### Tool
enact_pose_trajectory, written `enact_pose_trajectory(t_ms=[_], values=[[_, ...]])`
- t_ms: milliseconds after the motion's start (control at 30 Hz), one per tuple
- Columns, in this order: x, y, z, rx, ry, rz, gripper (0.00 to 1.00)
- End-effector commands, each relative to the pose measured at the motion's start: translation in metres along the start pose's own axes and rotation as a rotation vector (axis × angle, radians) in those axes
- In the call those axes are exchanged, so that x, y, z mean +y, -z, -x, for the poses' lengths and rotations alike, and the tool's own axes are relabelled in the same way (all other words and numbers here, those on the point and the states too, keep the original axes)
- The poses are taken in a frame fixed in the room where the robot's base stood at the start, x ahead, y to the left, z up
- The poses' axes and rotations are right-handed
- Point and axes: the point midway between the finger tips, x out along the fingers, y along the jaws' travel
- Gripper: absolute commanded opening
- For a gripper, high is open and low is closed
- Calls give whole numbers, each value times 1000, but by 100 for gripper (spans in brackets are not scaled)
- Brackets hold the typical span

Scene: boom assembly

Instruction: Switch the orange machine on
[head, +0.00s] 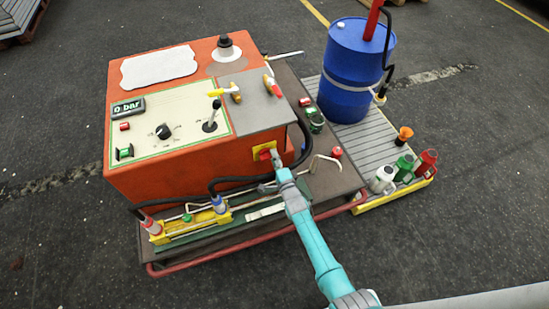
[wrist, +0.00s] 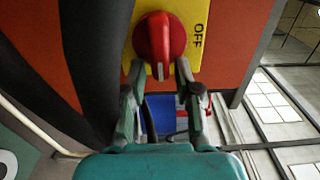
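The orange machine (head: 185,170) stands on a cart in the head view, its display (head: 128,108) reading 0 bar. On its front side is a red rotary switch (wrist: 158,40) on a yellow plate (wrist: 192,14), also visible in the head view (head: 265,154). The word OFF shows on the plate, to the right of the knob in the wrist view. My gripper (wrist: 160,66) is open at the switch, one finger on each side of the knob's lower part. Whether the fingers touch the knob cannot be told. Nothing is held.
Black hoses (wrist: 95,60) run close left of my gripper in the wrist view. A blue drum (head: 355,68), a white bottle (head: 382,180), a green can (head: 404,167) and a red can (head: 426,163) stand on a pallet at right. Yellow-framed equipment (head: 190,224) lies at the cart's front.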

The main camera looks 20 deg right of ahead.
Motion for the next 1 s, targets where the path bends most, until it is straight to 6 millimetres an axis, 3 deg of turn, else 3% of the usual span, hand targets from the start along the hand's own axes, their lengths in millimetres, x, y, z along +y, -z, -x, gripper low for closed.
enact_pose_trajectory(t_ms=[300,467,1000], values=[[0,-1,1,-1,1,2,43],[1,-1,11,-1,0,2,43],[1,0,98,0,-1,1,43]])
